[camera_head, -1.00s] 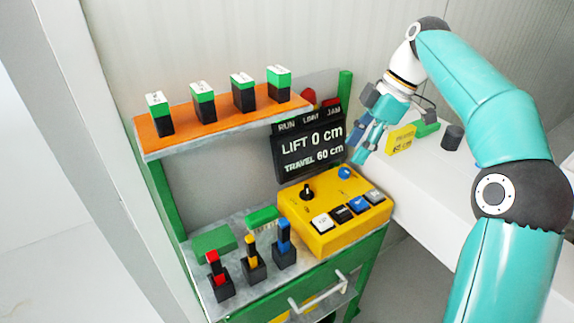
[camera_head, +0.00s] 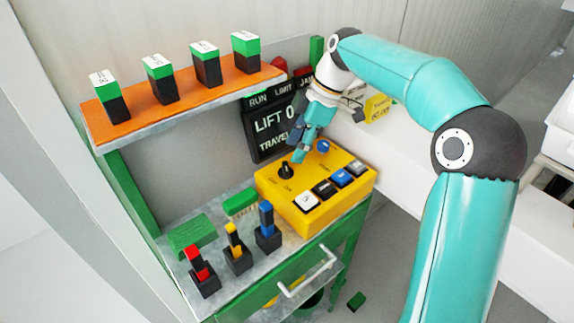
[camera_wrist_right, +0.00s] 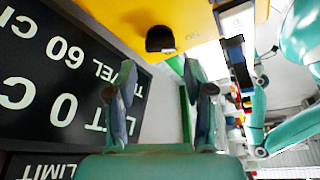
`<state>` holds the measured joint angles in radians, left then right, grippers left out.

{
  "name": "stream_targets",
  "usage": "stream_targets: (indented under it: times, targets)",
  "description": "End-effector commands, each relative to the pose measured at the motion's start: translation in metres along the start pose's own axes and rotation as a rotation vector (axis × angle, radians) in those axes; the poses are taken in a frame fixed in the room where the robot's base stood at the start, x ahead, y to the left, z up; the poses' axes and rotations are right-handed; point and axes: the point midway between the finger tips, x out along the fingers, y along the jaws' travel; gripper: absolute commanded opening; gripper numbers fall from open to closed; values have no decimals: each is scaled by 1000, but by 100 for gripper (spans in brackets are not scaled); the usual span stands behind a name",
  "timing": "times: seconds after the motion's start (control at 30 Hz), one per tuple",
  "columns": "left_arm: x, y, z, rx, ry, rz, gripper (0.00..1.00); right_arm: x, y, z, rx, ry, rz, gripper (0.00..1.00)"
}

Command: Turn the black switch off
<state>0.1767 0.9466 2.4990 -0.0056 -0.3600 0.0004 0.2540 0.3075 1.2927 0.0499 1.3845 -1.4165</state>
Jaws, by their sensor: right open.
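The black switch (camera_head: 285,170) is a small knob standing on top of the yellow control box (camera_head: 275,197), near its back left corner. In the right wrist view the black switch (camera_wrist_right: 160,38) shows at the top, ahead of the fingers, with faint lettering beside it. My right gripper (camera_head: 299,153) points down just behind and to the right of the knob. In the wrist view its two fingers (camera_wrist_right: 160,85) are apart with nothing between them. The gripper appears clear of the switch. My left gripper is not in view.
The black display board (camera_head: 268,130) stands close behind the gripper. A blue knob (camera_head: 323,146) and several square buttons (camera_head: 322,188) are on the box. An orange shelf (camera_head: 185,105) holds several green-and-black blocks. Red, yellow and blue levers (camera_head: 237,245) stand at the front left.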

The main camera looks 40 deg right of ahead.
Motion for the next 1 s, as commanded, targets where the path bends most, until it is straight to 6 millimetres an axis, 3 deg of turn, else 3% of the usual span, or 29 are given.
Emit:
stream_targets:
  times: [0.1,0.3,0.7,0.77,1.0]
  targets:
    - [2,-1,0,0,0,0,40,24,-1,0,0,-1,-4,52]
    - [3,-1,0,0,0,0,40,48,0,0,0,0,-1,52]
    - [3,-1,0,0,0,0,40,55,0,0,1,0,1,52]
    - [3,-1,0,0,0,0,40,55,0,1,1,0,1,45]
    - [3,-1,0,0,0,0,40,55,0,1,2,0,2,7]
